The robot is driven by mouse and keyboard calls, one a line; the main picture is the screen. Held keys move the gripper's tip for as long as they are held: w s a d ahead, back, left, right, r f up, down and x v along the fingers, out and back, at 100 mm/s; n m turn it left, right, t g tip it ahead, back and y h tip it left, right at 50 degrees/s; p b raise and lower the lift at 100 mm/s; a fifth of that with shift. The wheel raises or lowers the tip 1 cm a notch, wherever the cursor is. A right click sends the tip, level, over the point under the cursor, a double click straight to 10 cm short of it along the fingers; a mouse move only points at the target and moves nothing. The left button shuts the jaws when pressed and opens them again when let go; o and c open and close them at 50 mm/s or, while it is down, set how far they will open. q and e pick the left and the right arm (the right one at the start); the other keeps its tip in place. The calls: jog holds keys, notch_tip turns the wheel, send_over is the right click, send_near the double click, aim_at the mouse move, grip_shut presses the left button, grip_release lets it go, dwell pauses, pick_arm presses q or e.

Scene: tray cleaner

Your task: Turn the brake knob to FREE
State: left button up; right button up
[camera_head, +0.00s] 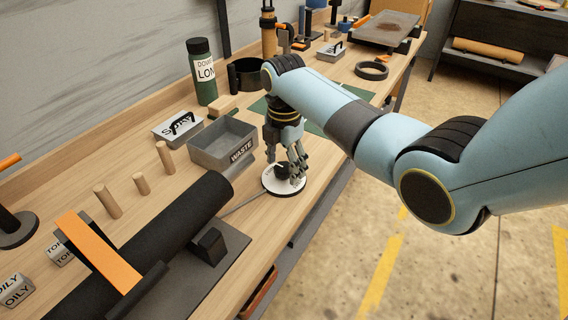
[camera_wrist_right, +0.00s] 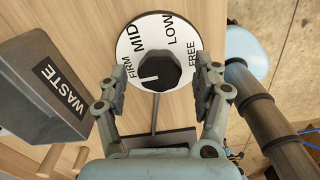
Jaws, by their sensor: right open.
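The brake knob (camera_wrist_right: 159,71) is a dark faceted knob on a round white dial (camera_wrist_right: 141,33) marked FIRM, MID, LOW and FREE. A white pointer line on the knob points left, near the FIRM label. In the head view the dial (camera_head: 284,189) sits near the bench's front edge, with the knob (camera_head: 283,171) partly covered by my gripper. My right gripper (camera_wrist_right: 159,82) is open, with one finger on each side of the knob in the wrist view. In the head view the right gripper (camera_head: 289,168) reaches down over the dial. Whether the fingers touch the knob is unclear. My left gripper is not in view.
A grey WASTE bin (camera_head: 222,155) stands just left of the dial. A black roller (camera_head: 150,250) with an orange strap lies nearer on a dark plate. Wooden pegs (camera_head: 107,201) stand behind it. A green bottle (camera_head: 203,72) is farther back. Open floor lies right of the bench.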

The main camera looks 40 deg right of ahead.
jog(key=shift+f, duration=0.1)
jog(key=c, duration=1.2)
jog(key=shift+o, duration=0.2)
